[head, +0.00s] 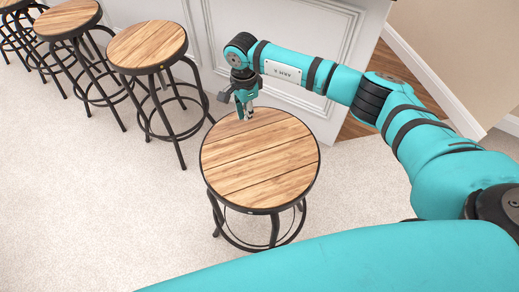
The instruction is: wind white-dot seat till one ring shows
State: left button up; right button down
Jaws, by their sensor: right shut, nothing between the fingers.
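The nearest stool has a round wood-plank seat (258,165) with a dark rim, on black metal legs with a foot ring (235,240). I cannot clearly make out a white dot on it. The seat hides its screw post and any rings there. My right gripper (245,115) points down at the far left edge of this seat, shut and empty. I cannot tell whether its fingertips touch the rim. My left gripper is out of view.
Similar stools stand in a row to the upper left, the closest with its seat (147,46) left of my right gripper. A white panelled bar front (300,35) is behind. Pale carpet (90,200) is clear on the left.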

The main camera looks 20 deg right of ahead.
jog(key=s+d+p, duration=0.2)
jog(key=d, duration=0.1)
jog(key=s+d+p, duration=0.2)
jog(key=d+p, duration=0.1)
jog(key=d, duration=0.1)
jog(key=s+d+p, duration=0.2)
jog(key=d+p, duration=0.1)
jog(key=d, duration=0.1)
jog(key=shift+s+r, duration=0.25)
jog(key=shift+r, duration=0.05)
jog(key=shift+s+d+f, duration=0.1)
jog(key=shift+s+f, duration=0.05)
jog(key=shift+s, duration=0.2)
jog(key=s+a, duration=0.1)
jog(key=a, duration=0.6)
jog(key=s+a+b, duration=0.1)
jog(key=s+a, duration=0.1)
jog(key=a, duration=0.5)
jog(key=s+a+b, duration=0.1)
jog(key=s+a, duration=0.1)
jog(key=a, duration=0.4)
jog(key=shift+s+a+f, duration=0.2)
jog(key=shift+a, duration=0.2)
jog(key=p, duration=0.3)
send_over(282, 180)
jog(key=shift+w+a+r, duration=0.1)
jog(key=shift+w+a, duration=0.2)
jog(key=shift+a, duration=0.15)
jog(key=shift+s+d, duration=0.3)
jog(key=shift+d, duration=0.15)
